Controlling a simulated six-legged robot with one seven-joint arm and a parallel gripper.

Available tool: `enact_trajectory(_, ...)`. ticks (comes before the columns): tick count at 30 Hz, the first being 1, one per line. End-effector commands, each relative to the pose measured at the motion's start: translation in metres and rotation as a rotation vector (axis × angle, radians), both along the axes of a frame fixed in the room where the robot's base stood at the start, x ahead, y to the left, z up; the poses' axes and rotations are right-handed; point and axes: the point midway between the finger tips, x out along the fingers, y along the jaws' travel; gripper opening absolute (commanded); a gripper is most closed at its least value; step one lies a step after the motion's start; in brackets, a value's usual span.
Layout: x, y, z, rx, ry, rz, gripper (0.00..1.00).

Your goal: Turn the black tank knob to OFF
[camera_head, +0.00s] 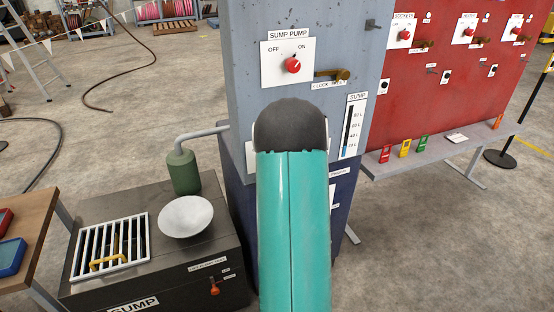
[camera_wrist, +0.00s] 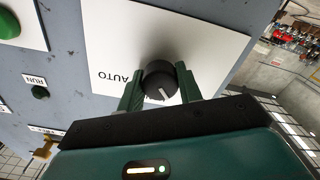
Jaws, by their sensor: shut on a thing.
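In the wrist view the black knob (camera_wrist: 159,77) sits on a white plate (camera_wrist: 115,32) on a grey panel. My gripper (camera_wrist: 160,73) has its two green fingers on either side of the knob, shut on it. The knob's white pointer line points down and slightly right in the picture. An upside-down AUTO label (camera_wrist: 113,76) lies left of the knob. No OFF label shows on this plate; the gripper body hides its lower part. In the head view my teal arm hides the gripper and the black knob.
A red SUMP PUMP knob (camera_head: 292,65) with OFF and ON marks is on the grey cabinet (camera_head: 245,110). A red panel (camera_head: 440,85) stands right, the dark SUMP box (camera_head: 215,262) lower left.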

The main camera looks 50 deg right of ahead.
Motion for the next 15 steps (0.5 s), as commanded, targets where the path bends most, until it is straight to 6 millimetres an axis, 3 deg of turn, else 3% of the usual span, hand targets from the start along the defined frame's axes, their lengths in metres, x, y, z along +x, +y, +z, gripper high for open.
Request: enact_trajectory(15, -0.0006, 0.0002, 0.0, -0.261, 0.155, 0.0, 0.12)
